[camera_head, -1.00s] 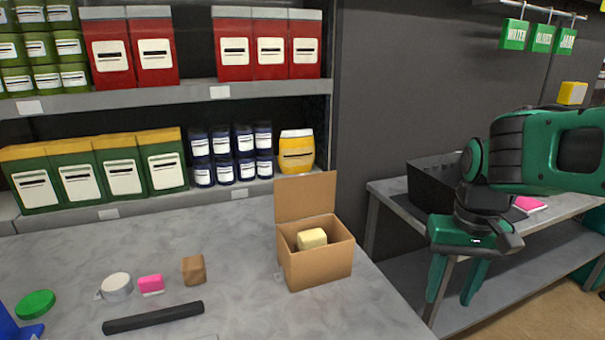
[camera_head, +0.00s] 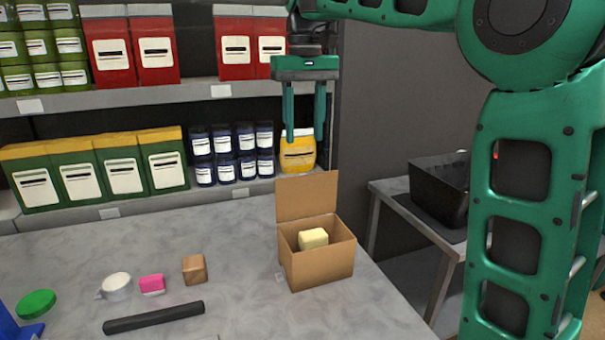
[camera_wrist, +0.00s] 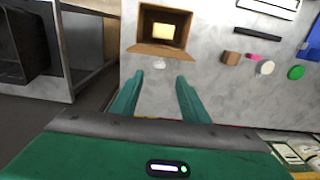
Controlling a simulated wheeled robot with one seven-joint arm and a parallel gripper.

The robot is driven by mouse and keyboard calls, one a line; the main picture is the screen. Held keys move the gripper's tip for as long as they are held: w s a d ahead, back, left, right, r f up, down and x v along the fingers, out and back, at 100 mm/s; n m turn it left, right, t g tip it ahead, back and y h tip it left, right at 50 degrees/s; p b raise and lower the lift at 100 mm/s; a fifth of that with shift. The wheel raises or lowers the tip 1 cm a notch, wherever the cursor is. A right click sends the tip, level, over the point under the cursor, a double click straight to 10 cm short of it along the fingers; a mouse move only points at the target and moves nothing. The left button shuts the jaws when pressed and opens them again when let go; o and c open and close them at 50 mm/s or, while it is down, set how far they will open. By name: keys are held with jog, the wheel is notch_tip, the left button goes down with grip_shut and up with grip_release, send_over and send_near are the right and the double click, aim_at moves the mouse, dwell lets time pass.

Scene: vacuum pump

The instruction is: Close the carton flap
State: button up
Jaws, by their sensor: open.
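The cardboard carton (camera_head: 318,268) stands on the grey counter near its right end. Its flap (camera_head: 306,196) stands upright along the back edge, so the carton is open. A pale yellow block (camera_head: 313,238) lies inside it. My gripper (camera_head: 304,138) points down, open and empty, above the carton and apart from the flap. In the wrist view the fingers (camera_wrist: 158,82) are spread, and the carton (camera_wrist: 143,28) with its flap (camera_wrist: 165,50) lies beyond the fingertips.
On the counter (camera_head: 240,310) lie a black bar (camera_head: 153,317), a brown block (camera_head: 194,269), a pink block (camera_head: 152,284), a white round container (camera_head: 116,285) and a green disc (camera_head: 36,304). Stocked shelves (camera_head: 150,207) stand behind. A black crate (camera_head: 438,188) sits on a side table at right.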

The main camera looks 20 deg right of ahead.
send_near(305, 194)
jog(key=f, duration=0.2)
jog(key=w+f, duration=0.2)
jog(key=f, duration=0.1)
jog(key=shift+w+d+f, duration=0.15)
jog(key=shift+d+f, duration=0.1)
jog(key=shift+f, duration=0.05)
grip_shut()
